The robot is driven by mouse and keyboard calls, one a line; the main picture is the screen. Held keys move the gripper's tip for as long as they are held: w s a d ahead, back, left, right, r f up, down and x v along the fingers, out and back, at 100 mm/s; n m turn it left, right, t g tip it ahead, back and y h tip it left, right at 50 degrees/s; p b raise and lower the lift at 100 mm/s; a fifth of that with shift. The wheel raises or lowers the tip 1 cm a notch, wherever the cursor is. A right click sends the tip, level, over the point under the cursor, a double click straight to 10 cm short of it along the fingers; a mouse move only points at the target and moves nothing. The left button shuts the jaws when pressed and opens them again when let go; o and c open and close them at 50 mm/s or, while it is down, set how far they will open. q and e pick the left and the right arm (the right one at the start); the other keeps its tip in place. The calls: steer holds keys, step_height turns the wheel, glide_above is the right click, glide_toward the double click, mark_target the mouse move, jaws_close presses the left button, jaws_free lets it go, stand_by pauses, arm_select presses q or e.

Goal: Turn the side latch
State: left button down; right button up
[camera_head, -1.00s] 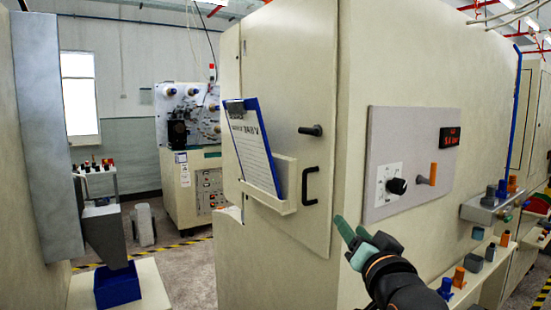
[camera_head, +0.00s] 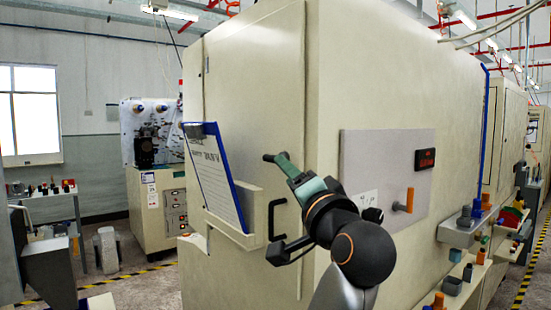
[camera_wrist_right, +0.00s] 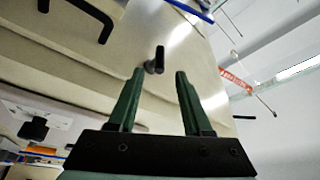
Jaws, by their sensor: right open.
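The side latch (camera_wrist_right: 156,60) is a short black lever on the cream cabinet door. In the wrist view it lies just beyond the fingertips of my right gripper (camera_wrist_right: 160,74), between them and closer to the left one. The gripper is open and empty, with clear room around the latch; I cannot tell if a finger touches it. In the head view my right gripper (camera_head: 284,165) reaches up to the door, and the dark latch (camera_head: 269,158) shows at its tips, partly hard to separate from them. My left gripper is not in view.
A black door handle (camera_head: 276,218) sits below the latch. A clipboard with a blue edge (camera_head: 222,175) stands in a cream holder (camera_head: 247,238) to the left. A grey panel (camera_head: 385,165) with an orange lever (camera_head: 409,200) is on the right face.

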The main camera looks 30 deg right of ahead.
steer(key=p+x, duration=0.1)
steer(key=x, duration=0.6)
steer(key=shift+c, duration=0.4)
jaws_close()
